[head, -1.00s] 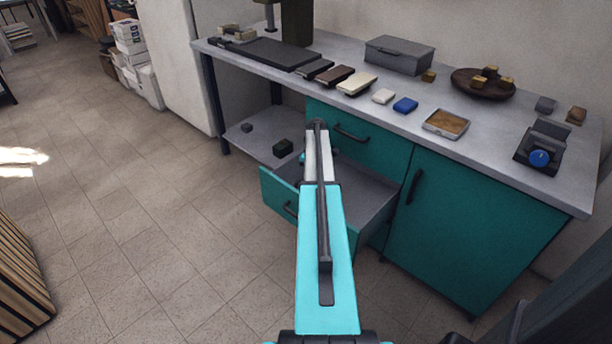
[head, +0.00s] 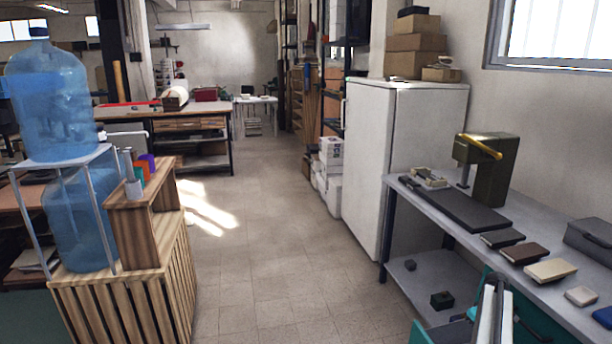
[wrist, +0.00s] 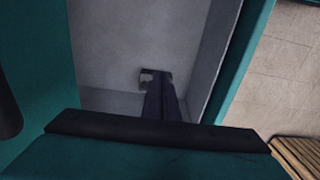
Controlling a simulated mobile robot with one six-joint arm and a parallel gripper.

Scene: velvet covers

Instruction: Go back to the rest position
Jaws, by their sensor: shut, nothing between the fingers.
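In the wrist view my gripper (wrist: 155,76) shows as dark, narrow fingers, shut and empty. It points down over the grey inside of the open drawer (wrist: 110,45), apart from the walls as far as I can tell. Part of my own teal and black arm fills the bottom of that view. In the head view my arm shows only at the lower right, in front of the teal cabinet, and the gripper is out of sight there. A corner of the open drawer's teal front (head: 420,333) shows at the bottom edge.
A grey workbench (head: 560,292) at right carries a dark press (head: 490,168) and several small blocks. A slatted crate (head: 120,305) with blue water bottles stands left. The middle floor is clear.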

